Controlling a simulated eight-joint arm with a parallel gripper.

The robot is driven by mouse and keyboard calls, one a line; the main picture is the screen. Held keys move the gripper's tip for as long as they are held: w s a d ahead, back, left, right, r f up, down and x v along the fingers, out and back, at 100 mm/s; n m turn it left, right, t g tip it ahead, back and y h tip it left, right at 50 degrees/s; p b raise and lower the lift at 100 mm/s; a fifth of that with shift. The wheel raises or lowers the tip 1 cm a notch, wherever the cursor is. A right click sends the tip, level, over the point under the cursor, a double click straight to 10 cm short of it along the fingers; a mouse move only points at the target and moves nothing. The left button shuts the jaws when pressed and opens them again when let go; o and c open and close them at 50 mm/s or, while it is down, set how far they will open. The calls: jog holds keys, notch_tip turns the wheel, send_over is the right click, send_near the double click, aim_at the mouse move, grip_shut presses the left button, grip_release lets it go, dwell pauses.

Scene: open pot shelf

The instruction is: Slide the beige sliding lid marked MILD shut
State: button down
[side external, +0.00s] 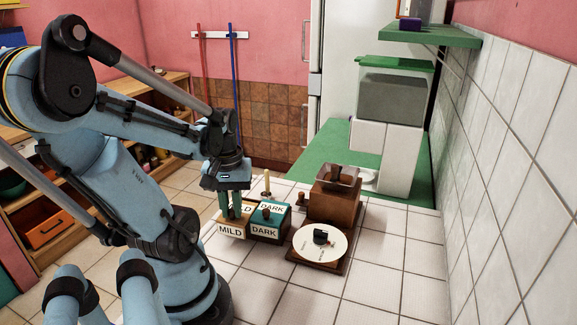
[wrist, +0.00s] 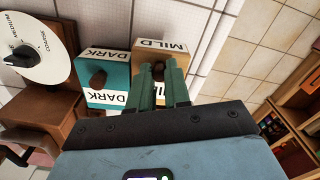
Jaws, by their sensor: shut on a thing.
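The box with the beige lid marked MILD (side external: 245,208) stands at the left end of the row on the white tiled counter. The lid also shows in the wrist view (wrist: 146,61). My gripper (side external: 235,217) reaches down over it, green fingers shut on the lid's brown knob (wrist: 158,71). The fingers hide most of the knob and part of the lid, so I cannot tell how far the lid stands open. The MILD label on the box front (side external: 231,231) faces the side camera.
A teal-lidded box marked DARK (side external: 268,216) stands close beside the MILD box. A wooden grinder (side external: 336,203) and a round white dial (side external: 320,244) on a wooden base stand to the right. The counter's front right is clear. A tiled wall (side external: 510,150) bounds the right side.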

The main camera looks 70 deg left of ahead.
jog(key=shift+w+a, duration=0.9)
jog(key=shift+a, duration=0.1)
jog(key=c, duration=1.1)
grip_release()
jog(key=shift+o, duration=0.2)
notch_tip(320, 180, up, 12)
